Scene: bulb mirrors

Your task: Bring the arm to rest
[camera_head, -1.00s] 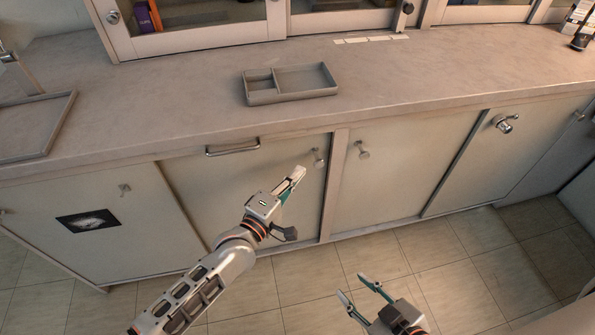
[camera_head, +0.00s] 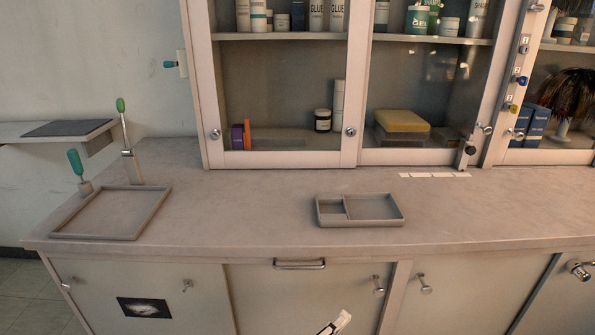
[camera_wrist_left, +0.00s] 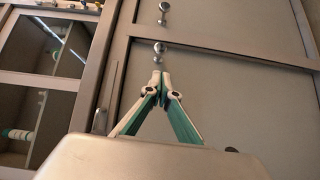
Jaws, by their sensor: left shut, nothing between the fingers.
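My left gripper (camera_head: 338,322) shows only its pale fingertips at the bottom edge of the head view, in front of the lower cabinet doors. In the left wrist view the two white and green fingers of the left gripper (camera_wrist_left: 161,76) meet at their tips, shut and empty. A round metal knob (camera_wrist_left: 160,48) shows just beyond the fingertips there; I cannot tell the gap between them. My right gripper is out of view.
A glazed cabinet (camera_head: 355,150) stands at the back. A drawer handle (camera_head: 298,265) and door knobs (camera_head: 425,284) stick out below.

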